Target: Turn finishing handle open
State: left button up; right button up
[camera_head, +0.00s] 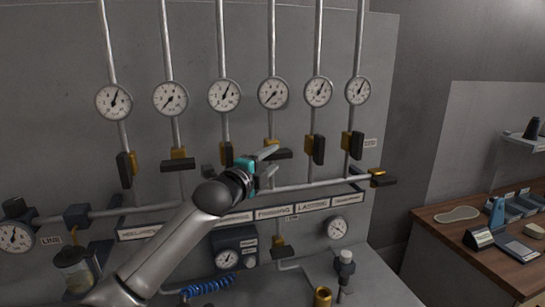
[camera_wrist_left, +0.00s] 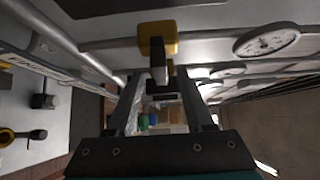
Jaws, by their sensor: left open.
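The label strip reads FINISHING (camera_head: 273,212) below the fourth vertical pipe. The valve handle on that pipe (camera_head: 281,154) is dark and lies roughly level, under a brass-yellow valve body; my gripper partly covers this area. My left gripper (camera_head: 266,155) is in front of it, coming from the lower left. In the left wrist view a yellow valve body (camera_wrist_left: 158,38) shows with a dark handle (camera_wrist_left: 160,68) seen nearly end-on. The open fingers (camera_wrist_left: 160,88) are on either side of the handle's line; I cannot tell whether they touch it. My right gripper is not in view.
Neighbouring valves on the panel have dark handles: the second (camera_head: 179,164) is level, the fifth (camera_head: 318,150) hangs upright. Round gauges (camera_head: 273,92) sit above. A horizontal pipe (camera_head: 318,183) runs below. A wooden bench (camera_head: 468,262) with tools stands at the right.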

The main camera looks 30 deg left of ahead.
pick_arm(q)
jog(key=shift+w, duration=0.6)
grip_shut()
dwell(0.3)
